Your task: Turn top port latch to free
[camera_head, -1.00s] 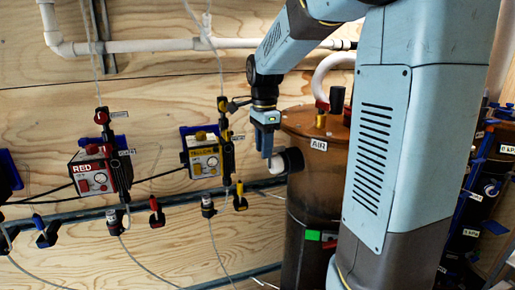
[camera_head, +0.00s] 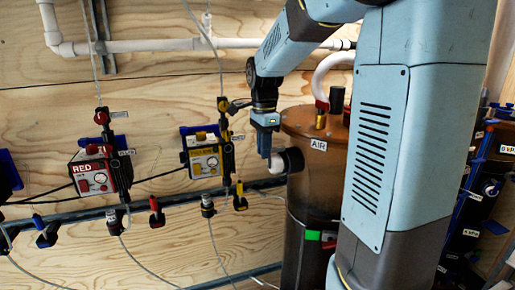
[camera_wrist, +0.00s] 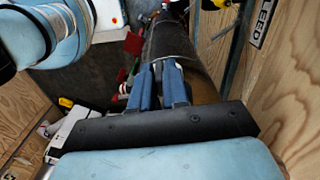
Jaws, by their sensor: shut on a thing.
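The brown cylindrical tank labelled AIR (camera_head: 310,190) stands right of centre in the head view. Near its top, a black side port (camera_head: 293,158) with a pale end points left. My gripper (camera_head: 265,154) points down at the left end of this port, its fingers close together. In the wrist view the blue fingers (camera_wrist: 158,85) reach towards the tank (camera_wrist: 172,45). The gripper is shut on a small part at the port, which I take to be the top port latch. The latch itself is hidden by the fingers, so its angle cannot be told.
A yellow box (camera_head: 204,160) and a red box (camera_head: 93,178) with valves and hoses hang on the plywood wall to the left. A white pipe (camera_head: 140,46) crosses above. A green and red tag (camera_head: 314,235) sits lower on the tank. Dark cylinders (camera_head: 480,190) stand at right.

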